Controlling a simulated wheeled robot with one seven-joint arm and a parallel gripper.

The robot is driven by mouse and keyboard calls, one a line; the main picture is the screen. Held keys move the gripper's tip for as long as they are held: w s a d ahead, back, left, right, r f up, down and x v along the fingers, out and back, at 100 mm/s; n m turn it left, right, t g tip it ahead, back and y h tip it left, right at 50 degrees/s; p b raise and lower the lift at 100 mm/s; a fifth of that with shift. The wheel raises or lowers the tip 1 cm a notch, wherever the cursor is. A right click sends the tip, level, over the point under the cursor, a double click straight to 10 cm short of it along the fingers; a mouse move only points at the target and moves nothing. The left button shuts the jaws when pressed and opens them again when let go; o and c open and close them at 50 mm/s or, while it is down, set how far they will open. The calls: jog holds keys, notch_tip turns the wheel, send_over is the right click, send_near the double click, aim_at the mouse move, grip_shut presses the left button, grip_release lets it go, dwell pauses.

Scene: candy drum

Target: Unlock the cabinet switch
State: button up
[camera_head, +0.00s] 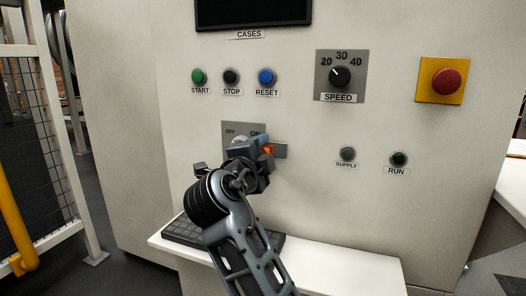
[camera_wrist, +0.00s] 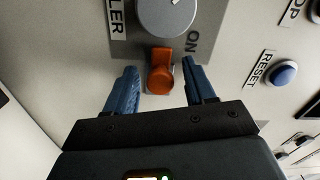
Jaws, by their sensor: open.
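The cabinet switch is a grey round knob (camera_wrist: 166,14) on a grey plate (camera_head: 231,128) marked OFF and ON, low on the cabinet front. An orange-red piece (camera_wrist: 160,72) sits at the knob's edge near the ON mark; a little of it shows in the head view (camera_head: 268,149). My gripper (camera_wrist: 157,84) is open, with one blue finger on each side of the orange piece and a gap visible on both sides. In the head view my gripper (camera_head: 264,143) covers much of the switch.
Green START (camera_head: 198,76), black STOP (camera_head: 231,76) and blue RESET (camera_head: 266,76) buttons are above the switch. A SPEED dial (camera_head: 340,76) and a red emergency button (camera_head: 446,82) are at upper right. A white shelf (camera_head: 345,270) with a dark keyboard (camera_head: 184,232) juts out below.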

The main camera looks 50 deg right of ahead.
jog(key=shift+c, duration=0.3)
grip_shut()
dwell(0.4)
